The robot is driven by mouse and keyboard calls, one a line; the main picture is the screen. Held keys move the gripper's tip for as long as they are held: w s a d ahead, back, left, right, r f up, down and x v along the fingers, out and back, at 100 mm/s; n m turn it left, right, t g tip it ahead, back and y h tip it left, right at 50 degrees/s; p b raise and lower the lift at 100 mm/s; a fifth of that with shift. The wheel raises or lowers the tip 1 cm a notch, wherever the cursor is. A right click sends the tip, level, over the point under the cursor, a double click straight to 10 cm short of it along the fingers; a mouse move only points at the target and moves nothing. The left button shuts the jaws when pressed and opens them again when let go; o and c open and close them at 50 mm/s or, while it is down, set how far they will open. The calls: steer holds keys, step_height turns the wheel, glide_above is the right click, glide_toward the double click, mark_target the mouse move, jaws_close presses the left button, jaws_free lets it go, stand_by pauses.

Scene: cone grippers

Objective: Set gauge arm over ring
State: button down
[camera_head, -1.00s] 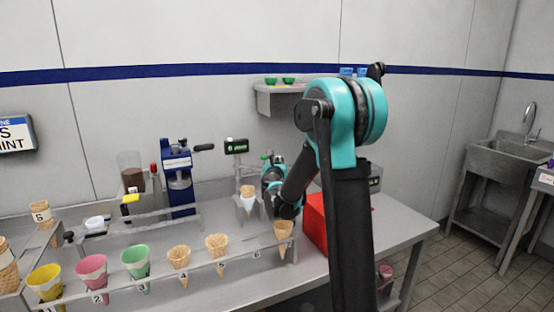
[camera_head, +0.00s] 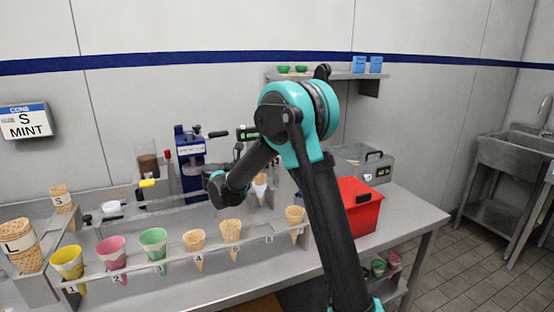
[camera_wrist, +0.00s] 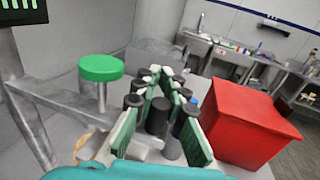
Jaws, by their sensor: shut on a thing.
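The gauge stands behind the cone rack, with a dark display (camera_head: 249,133) on a post; the display's green digits also show in the wrist view (camera_wrist: 20,12). A pale wrapped cone (camera_head: 260,187) hangs below it, and the ring around it is hard to make out. In the wrist view a metal arm runs from the post to a short upright with a round green cap (camera_wrist: 101,68). My gripper (camera_wrist: 160,76) lies just right of the cap, its green-padded fingers close together at the tips. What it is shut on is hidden. In the head view my arm covers most of it.
A front rack holds cones, including a yellow (camera_head: 67,263) and a pink one (camera_head: 112,255). A blue press (camera_head: 190,160) stands behind. A red box (camera_head: 358,205) sits right of my arm, also in the wrist view (camera_wrist: 245,122). Bare counter shows at right (camera_head: 405,220).

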steer(key=shift+s+a+m+g+h, duration=0.3)
steer(key=shift+a+m+g, duration=0.1)
steer(key=shift+g, duration=0.1)
steer(key=c, duration=1.6)
jaws_free()
steer(key=shift+a, duration=0.1)
steer(key=shift+c, duration=0.2)
steer(key=v, duration=1.2)
